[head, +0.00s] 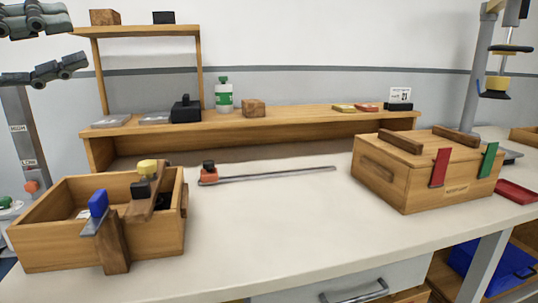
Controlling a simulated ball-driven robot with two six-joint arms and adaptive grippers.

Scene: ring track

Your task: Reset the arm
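My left gripper (76,42) is at the top left of the head view, raised well above the bench. Its two dark grey fingers are spread wide apart, one above the other, with only wall and a shelf post visible behind the gap. It holds nothing that I can see. The rest of my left arm is outside the picture. My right gripper is not in the head view.
An open wooden box (40,240) with tools stands at the bench's left. A lidded wooden box (395,185) with red and green tabs is at the right. A rod with an orange end (208,177) lies between them. The front-middle bench (270,230) is clear.

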